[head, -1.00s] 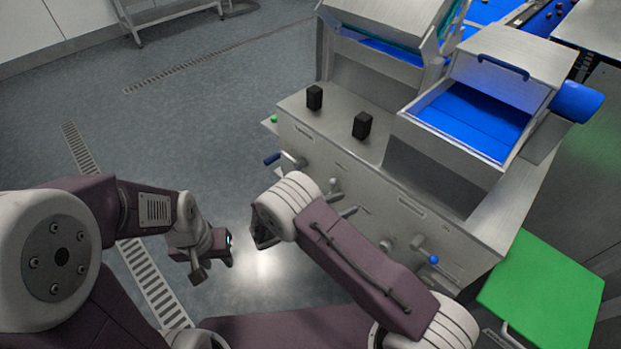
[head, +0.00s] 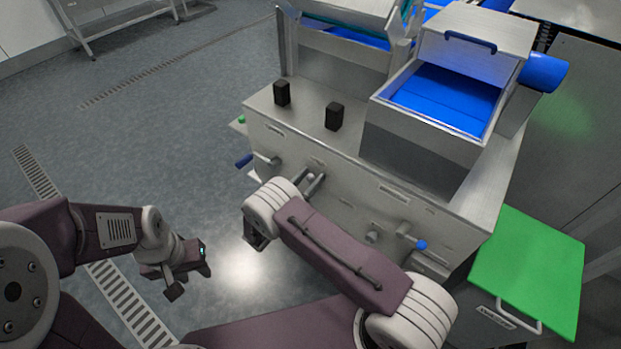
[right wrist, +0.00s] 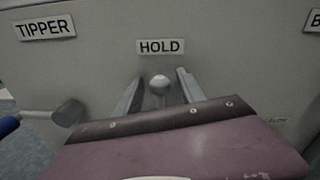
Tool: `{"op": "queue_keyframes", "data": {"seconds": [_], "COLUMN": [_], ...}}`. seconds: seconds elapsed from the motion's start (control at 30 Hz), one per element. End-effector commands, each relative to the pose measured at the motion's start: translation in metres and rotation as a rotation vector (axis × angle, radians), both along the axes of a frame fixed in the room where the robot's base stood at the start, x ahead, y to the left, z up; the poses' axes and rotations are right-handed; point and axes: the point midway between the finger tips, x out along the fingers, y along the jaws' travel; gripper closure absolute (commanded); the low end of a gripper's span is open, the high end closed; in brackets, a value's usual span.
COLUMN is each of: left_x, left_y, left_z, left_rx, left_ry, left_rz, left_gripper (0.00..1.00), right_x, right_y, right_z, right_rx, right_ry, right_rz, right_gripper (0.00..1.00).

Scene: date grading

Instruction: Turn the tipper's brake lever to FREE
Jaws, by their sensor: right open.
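The tipper's brake lever (right wrist: 159,86) shows in the right wrist view as a short grey lever with a round pale knob, just below the HOLD plate (right wrist: 160,46). My right gripper (right wrist: 158,92) is open, with one finger on each side of the knob and a gap on both sides. In the head view the lever area (head: 314,182) is partly hidden behind my right arm, and the fingers are hard to make out there. My left gripper (head: 189,281) hangs empty over the floor, fingers apart, away from the machine.
A TIPPER plate (right wrist: 45,28) and a blue-handled crank (head: 243,161) are left of the lever. A blue-knobbed lever (head: 421,245) is further right on the same panel. Two black blocks (head: 282,93) stand on top. A green board (head: 530,268) is at the right. Floor at left is clear.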

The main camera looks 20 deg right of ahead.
Motion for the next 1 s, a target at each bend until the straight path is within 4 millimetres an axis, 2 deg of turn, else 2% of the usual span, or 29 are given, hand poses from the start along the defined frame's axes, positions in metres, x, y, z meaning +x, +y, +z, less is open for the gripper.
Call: {"op": "queue_keyframes", "data": {"seconds": [0.17,0.33,0.37,1.0], "left_x": [0.0,0.0,0.0,0.0], "left_y": [0.0,0.0,0.0,0.0], "left_z": [0.0001,0.0001,0.0001,0.0], "left_rx": [0.0,0.0,0.0,0.0], "left_ry": [0.0,0.0,0.0,0.0], "left_rz": [0.0,0.0,0.0,0.0], "left_gripper": [0.64,0.64,0.64,0.64], "right_x": [0.0002,0.0,0.0,-0.0003], "right_y": [0.0,0.0002,0.0002,0.0003], "right_z": [0.0002,0.0001,0.0001,-0.0002], "right_rx": [0.0,0.0,0.0,0.001], "right_ry": [0.0,0.0,0.0,0.001], "right_rz": [0.0,0.0,0.0,0.0], "right_gripper": [0.53,0.98,1.0,1.0]}}
